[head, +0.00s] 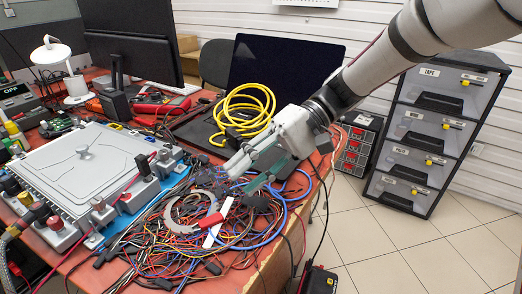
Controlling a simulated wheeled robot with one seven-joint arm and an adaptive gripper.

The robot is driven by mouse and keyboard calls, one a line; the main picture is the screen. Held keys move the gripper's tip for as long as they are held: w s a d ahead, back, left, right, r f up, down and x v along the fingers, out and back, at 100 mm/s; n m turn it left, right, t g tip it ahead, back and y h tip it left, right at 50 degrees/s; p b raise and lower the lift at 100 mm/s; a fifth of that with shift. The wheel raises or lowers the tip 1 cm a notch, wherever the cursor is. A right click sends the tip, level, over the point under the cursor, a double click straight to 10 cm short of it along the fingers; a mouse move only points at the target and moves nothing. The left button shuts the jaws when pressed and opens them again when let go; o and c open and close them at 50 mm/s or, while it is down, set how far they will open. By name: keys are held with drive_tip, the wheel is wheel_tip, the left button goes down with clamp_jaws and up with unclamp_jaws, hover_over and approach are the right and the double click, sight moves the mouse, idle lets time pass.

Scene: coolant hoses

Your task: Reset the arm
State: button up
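My gripper (250,172) is at the end of my arm, which reaches in from the upper right. It is over the right part of the table, above a tangle of wires. Its fingers look spread apart, and I see nothing held between them. A grey plate-like unit (85,165) with hose fittings (45,222) along its edges sits on the left of the table. A dark hose with a metal end runs to its lower left corner.
The wire tangle (165,245) covers the table's front right. A coiled yellow hose (245,112) lies by a laptop (283,65) behind my gripper. A monitor (130,35) and lamp (65,70) stand at the back. A drawer cabinet (435,125) stands right; tiled floor (410,240) is clear.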

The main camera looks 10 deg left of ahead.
drive_tip(key=shift+s+d, duration=0.1)
drive_tip(key=s+d+m+t+h, duration=0.3)
drive_tip(key=s+d+t+h, duration=0.15)
drive_tip(key=s+d, duration=0.8)
drive_tip(key=s+d+m+t+h, duration=0.4)
drive_tip(key=s+d, duration=0.6)
drive_tip(key=d, duration=0.5)
wheel_tip(320, 180, up, 30)
drive_tip(key=n+t+p, duration=0.1)
drive_tip(key=t+p, duration=0.3)
drive_tip(key=p, duration=2.5)
drive_tip(key=shift+w+d+r+h, duration=0.2)
drive_tip(key=shift+w+d+h, duration=0.15)
